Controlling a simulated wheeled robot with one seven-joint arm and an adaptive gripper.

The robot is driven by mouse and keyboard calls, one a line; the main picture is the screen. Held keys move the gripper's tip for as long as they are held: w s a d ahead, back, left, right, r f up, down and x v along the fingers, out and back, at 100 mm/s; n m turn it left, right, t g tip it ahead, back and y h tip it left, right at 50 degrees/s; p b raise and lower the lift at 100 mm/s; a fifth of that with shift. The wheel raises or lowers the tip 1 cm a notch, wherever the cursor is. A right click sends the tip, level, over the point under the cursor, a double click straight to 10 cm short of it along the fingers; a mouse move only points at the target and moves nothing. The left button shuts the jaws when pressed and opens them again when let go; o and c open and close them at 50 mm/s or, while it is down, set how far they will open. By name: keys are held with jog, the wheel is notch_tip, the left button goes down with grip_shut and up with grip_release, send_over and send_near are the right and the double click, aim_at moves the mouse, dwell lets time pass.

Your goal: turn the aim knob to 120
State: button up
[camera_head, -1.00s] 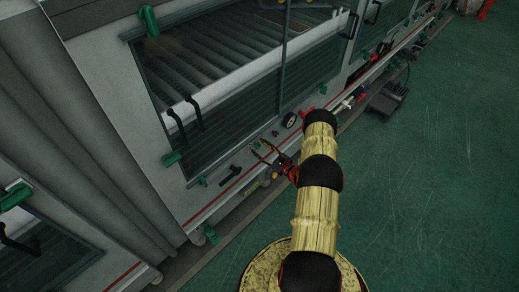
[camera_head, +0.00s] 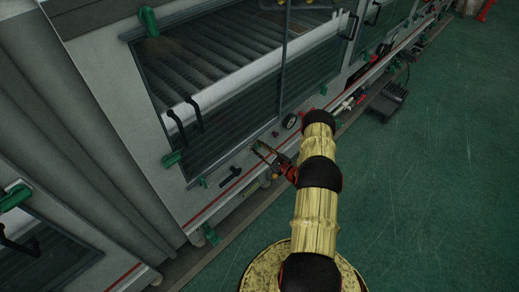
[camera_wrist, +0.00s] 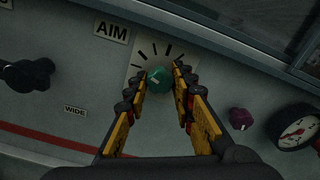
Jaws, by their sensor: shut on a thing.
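The aim knob (camera_wrist: 159,79) is a round green knob with a pale pointer mark, on a light dial plate (camera_wrist: 150,50) with black tick marks. The AIM label (camera_wrist: 112,31) is at its upper left in the wrist view. My gripper (camera_wrist: 160,72) has one finger on each side of the knob and is shut on it. In the head view my gripper (camera_head: 259,147) reaches the machine's front panel, where the knob is too small to make out. The pointer's exact reading is hard to tell.
In the wrist view a black handle (camera_wrist: 28,75) is at left, near a WIDE label (camera_wrist: 75,111). A dark red knob (camera_wrist: 240,118) and a round gauge (camera_wrist: 297,131) are at right. A window frame (camera_wrist: 225,30) runs above. Green floor (camera_head: 430,190) is clear at right.

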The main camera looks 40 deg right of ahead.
grip_shut()
jog(key=shift+m, duration=0.4)
jog(key=m+b, duration=0.1)
jog(key=m, duration=0.1)
jog(key=shift+m, duration=0.4)
jog(key=m+b, duration=0.1)
jog(key=m, duration=0.2)
jog(key=shift+m, duration=0.3)
jog(key=m, duration=0.3)
jog(key=shift+m+b, duration=0.3)
jog(key=shift+b, duration=0.05)
jog(key=shift+m, duration=1.7)
jog(key=o, duration=0.9)
grip_release()
